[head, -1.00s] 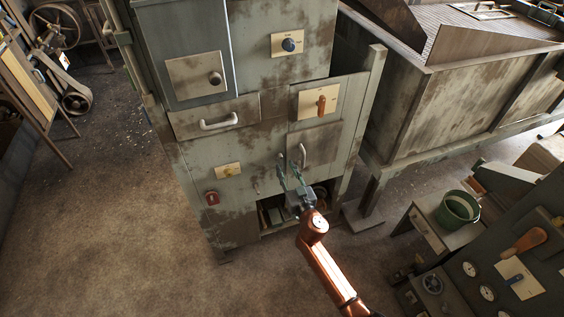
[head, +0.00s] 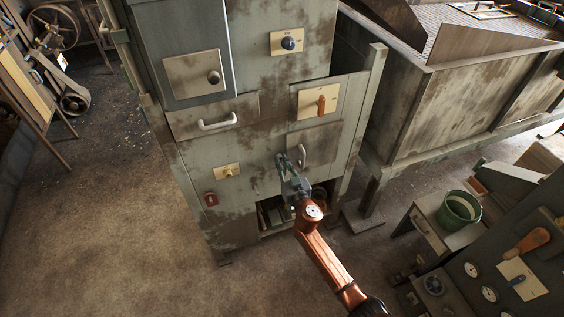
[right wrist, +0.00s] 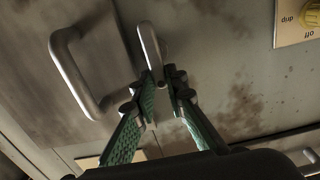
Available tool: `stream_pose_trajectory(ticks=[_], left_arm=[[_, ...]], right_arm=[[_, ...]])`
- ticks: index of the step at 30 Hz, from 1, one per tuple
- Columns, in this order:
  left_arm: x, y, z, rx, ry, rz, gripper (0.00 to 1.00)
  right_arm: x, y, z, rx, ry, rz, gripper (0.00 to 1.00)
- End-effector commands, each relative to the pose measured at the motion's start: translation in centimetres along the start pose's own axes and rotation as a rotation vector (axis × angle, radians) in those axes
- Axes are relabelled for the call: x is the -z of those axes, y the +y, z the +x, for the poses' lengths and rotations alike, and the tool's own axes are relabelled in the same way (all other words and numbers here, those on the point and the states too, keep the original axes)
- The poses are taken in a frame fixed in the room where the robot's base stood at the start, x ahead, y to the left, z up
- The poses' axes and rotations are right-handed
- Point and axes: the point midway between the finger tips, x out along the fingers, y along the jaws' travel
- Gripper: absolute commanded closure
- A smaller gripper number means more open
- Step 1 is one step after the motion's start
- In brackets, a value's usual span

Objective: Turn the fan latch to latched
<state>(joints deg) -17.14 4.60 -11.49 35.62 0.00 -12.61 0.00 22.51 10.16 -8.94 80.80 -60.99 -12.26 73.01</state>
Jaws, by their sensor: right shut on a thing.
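The fan latch shows as a small grey metal lever (right wrist: 151,45) on the cabinet face in the right wrist view, beside the door handle. My right gripper (right wrist: 161,80) has its green-padded fingers shut on the lever's near end. In the head view my right gripper (head: 283,164) reaches up to the cabinet front, left of the small door's handle. The fingers hide most of the lever there. Any latch marking cannot be made out. My left gripper is not in view.
The curved door handle (head: 302,155) stands close to my right gripper. A yellow knob (head: 228,172) and a red switch (head: 211,199) are to its left, an orange lever (head: 321,104) above. An open bay (head: 272,213) lies below. A green bucket (head: 460,208) stands at right.

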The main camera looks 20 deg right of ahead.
Motion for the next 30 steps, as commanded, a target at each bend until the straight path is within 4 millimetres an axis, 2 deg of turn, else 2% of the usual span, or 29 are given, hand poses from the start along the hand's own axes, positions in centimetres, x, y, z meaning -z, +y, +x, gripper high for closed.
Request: stream_pose_trajectory(ticks=[3,17,23,30], left_arm=[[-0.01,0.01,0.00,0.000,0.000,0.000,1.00],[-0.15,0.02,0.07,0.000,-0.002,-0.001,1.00],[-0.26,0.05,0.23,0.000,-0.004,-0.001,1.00],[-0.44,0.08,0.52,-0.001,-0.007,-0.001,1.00]], right_arm=[[-0.02,-0.02,-0.01,0.000,0.000,0.000,1.00],[-0.07,-0.14,-0.02,0.000,-0.001,-0.034,1.00],[-0.16,-0.43,-0.02,0.000,-0.001,-0.138,1.00],[-0.33,-0.97,-0.02,0.001,-0.001,-0.343,1.00]])
